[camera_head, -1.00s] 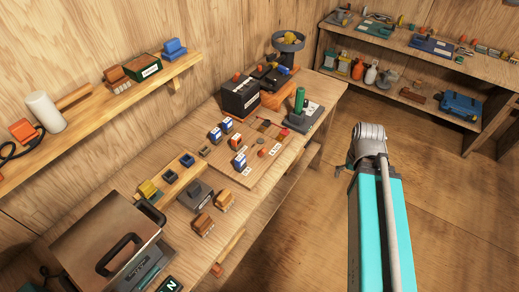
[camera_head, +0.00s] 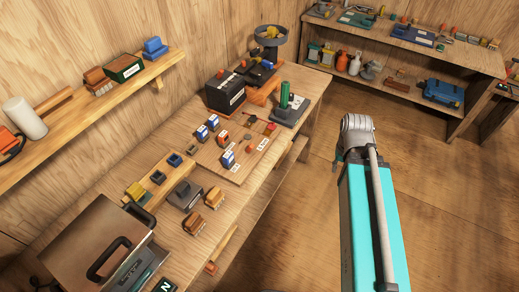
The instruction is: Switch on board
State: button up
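A flat wooden board (camera_head: 212,158) lies on the workbench, left of centre in the head view. Several small blue-and-white blocks stand on it, one of them near its front edge (camera_head: 228,159). A small red block (camera_head: 222,136) and other small parts with pale labels are also on it. Whether any of these is a switch, and its position, is too small to tell. My teal arm link and grey joint rise at the right, over the floor and apart from the bench. My gripper does not show.
The workbench also holds a black box (camera_head: 225,90), a green cylinder on a dark base (camera_head: 284,96), small orange blocks (camera_head: 213,197) and a large brown case (camera_head: 88,240). A wall shelf (camera_head: 65,130) hangs above its left part. The floor (camera_head: 300,225) right of the bench is open.

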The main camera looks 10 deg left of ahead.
aim_at(251, 145)
jog(key=z, duration=0.35)
jog(key=k, duration=1.55)
jog(key=u, duration=0.3)
jog(key=i, duration=1)
